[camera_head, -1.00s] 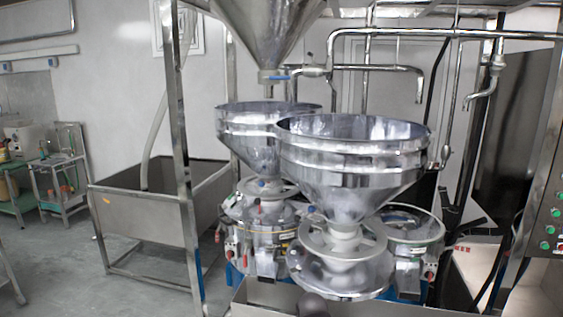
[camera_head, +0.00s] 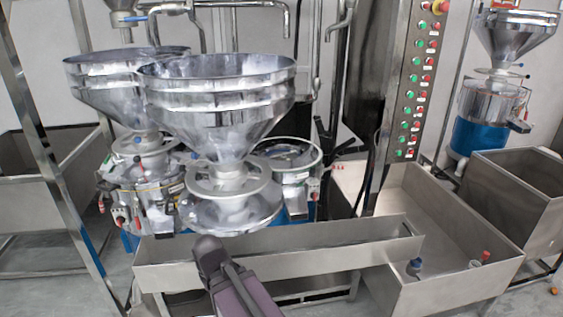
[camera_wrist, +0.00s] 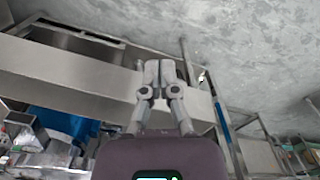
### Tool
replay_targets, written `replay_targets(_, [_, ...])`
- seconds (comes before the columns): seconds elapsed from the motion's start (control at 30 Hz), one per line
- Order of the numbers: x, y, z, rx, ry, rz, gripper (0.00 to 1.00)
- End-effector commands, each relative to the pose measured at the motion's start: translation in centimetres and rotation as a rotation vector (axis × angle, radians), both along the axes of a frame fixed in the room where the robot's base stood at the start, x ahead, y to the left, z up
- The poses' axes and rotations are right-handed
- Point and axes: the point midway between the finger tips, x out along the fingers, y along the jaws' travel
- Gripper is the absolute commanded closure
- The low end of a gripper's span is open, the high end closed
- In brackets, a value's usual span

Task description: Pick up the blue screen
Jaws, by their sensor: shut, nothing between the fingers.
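I cannot make out a clear blue screen. A small dark blue object (camera_head: 415,267) stands at the near left side of the wide steel basin (camera_head: 450,235) in the head view; it is too small to identify. My gripper (camera_wrist: 159,68) shows in the wrist view with its two grey fingers together and nothing between them. It is above a long steel trough. In the head view my dark arm reaches up from the bottom centre, in front of the narrow trough, well left of the small blue object.
A small red-topped object (camera_head: 484,258) stands in the basin to the right. Two steel hopper grinders (camera_head: 220,95) stand at the left behind the narrow trough (camera_head: 290,262). A control panel (camera_head: 412,85) rises behind the basin. Another grinder (camera_head: 490,105) stands at the far right.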

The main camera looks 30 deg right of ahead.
Motion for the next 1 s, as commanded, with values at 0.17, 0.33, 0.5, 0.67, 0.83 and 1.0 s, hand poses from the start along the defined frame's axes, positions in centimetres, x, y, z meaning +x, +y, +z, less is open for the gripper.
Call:
replay_targets(0.17, [0.0,0.0,0.0,0.0,0.0,0.0,1.0])
replay_targets(0.33, [0.0,0.0,0.0,0.0,0.0,0.0,1.0])
replay_targets(0.5, [0.0,0.0,0.0,0.0,0.0,0.0,0.88])
replay_targets(0.67, [0.0,0.0,0.0,0.0,0.0,0.0,0.42])
replay_targets(0.83, [0.0,0.0,0.0,0.0,0.0,0.0,0.42])
replay_targets(1.0, [0.0,0.0,0.0,0.0,0.0,0.0,0.42])
